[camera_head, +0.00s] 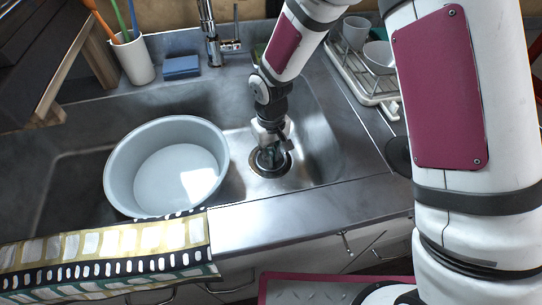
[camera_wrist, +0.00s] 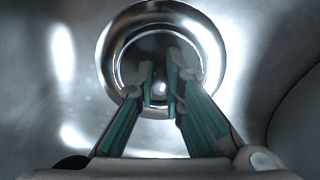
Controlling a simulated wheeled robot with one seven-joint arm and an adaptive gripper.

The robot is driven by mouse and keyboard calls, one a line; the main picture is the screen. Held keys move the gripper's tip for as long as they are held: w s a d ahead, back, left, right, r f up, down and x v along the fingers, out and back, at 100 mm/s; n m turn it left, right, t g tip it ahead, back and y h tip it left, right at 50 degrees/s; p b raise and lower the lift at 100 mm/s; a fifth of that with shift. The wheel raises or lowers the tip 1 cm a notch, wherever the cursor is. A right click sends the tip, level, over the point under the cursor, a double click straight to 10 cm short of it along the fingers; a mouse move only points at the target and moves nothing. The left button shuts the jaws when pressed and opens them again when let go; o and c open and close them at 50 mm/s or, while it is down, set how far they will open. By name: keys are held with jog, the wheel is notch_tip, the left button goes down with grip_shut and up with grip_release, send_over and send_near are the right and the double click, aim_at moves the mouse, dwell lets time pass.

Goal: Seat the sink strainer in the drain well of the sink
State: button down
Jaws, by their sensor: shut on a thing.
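The drain well (camera_head: 257,171) is a round metal ring in the floor of the steel sink, to the right of the grey basin. My gripper (camera_head: 272,156) points down into it. In the wrist view my gripper (camera_wrist: 160,80) has its two fingers close together over the middle of the drain well (camera_wrist: 107,62). It is shut on the sink strainer (camera_wrist: 160,90), whose small shiny knob shows between the fingertips. The fingers hide much of the strainer. I cannot tell whether it rests in the well or hangs just above it.
A round grey basin (camera_head: 120,181) fills the sink's left part, close beside the drain. The faucet (camera_head: 212,40) stands behind. A dish rack (camera_head: 372,92) with cups is at the right, and a patterned towel (camera_head: 110,245) hangs over the front edge. A blue sponge (camera_head: 181,67) lies behind the sink.

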aim_at(271, 153)
jog(key=shift+f, duration=0.25)
jog(key=shift+f, duration=0.15)
jog(key=c, duration=1.7)
grip_release()
notch_tip(271, 153, up, 11)
jog(key=shift+r+p, duration=0.1)
jog(key=shift+p, duration=1.15)
jog(key=shift+r, duration=0.65)
